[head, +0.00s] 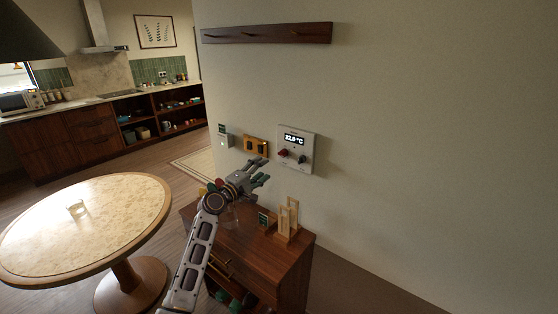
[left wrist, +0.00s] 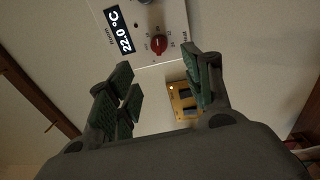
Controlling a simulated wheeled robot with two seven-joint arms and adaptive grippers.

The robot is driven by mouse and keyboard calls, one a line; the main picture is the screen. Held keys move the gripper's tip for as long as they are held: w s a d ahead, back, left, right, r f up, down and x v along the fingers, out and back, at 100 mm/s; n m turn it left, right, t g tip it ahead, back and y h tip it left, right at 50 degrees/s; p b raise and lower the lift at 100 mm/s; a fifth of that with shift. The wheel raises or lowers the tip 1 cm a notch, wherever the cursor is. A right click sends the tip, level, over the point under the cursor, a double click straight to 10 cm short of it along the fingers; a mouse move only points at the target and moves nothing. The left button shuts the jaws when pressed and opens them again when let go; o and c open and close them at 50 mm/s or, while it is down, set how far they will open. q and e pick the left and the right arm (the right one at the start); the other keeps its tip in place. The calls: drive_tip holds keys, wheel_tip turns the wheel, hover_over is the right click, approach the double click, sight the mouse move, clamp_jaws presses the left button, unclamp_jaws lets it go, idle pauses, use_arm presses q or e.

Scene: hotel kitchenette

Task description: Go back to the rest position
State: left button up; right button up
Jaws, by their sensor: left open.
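My left gripper (head: 259,178) is open and empty. It is raised above the wooden cabinet, in front of the wall and just below and left of the thermostat. In the left wrist view its green-padded fingers (left wrist: 160,92) are spread wide, with nothing between them. The white thermostat (head: 295,149) reads 22.0 °C and has a red knob and a dark knob; it also shows in the left wrist view (left wrist: 152,22). A brass switch plate (head: 256,146) is beside it on the wall. My right gripper is in neither view.
The wooden cabinet (head: 285,255) stands against the wall under my left gripper, with a light wooden holder (head: 288,220) on top. A wooden hook rail (head: 268,33) hangs above. Floor shows between table and kitchen counter.

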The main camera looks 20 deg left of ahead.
use_arm(q)
drive_tip(key=s+d+f+m+g+y, duration=0.1)
drive_tip(key=s+d+f+m+g, duration=0.35)
drive_tip(key=s+f, duration=0.5)
drive_tip(key=s+d+f+m+g, duration=0.4)
drive_tip(key=s+d+f+m, duration=0.15)
drive_tip(key=s+f, duration=0.4)
drive_tip(key=s+a+f+m+g+y, duration=0.2)
drive_tip(key=s+f+m+g+y, duration=0.1)
drive_tip(key=s, duration=0.8)
drive_tip(key=s+a+f+m+g+y, duration=0.1)
drive_tip(key=s+f+m+g+y, duration=0.15)
drive_tip(key=s, duration=0.95)
wheel_tip(320, 180, down, 34)
drive_tip(key=s+m+g, duration=0.1)
drive_tip(key=s+g, duration=0.1)
drive_tip(key=s+a+f, duration=0.2)
drive_tip(key=s+f, duration=0.8)
drive_tip(key=s, duration=0.1)
drive_tip(key=s+a+f+b, duration=0.1)
drive_tip(key=s+a+f, duration=0.1)
drive_tip(key=s+f, duration=0.8)
drive_tip(key=shift+s+a+f+g, duration=0.2)
drive_tip(key=shift+s+f+g, duration=0.15)
drive_tip(key=shift+s, duration=0.4)
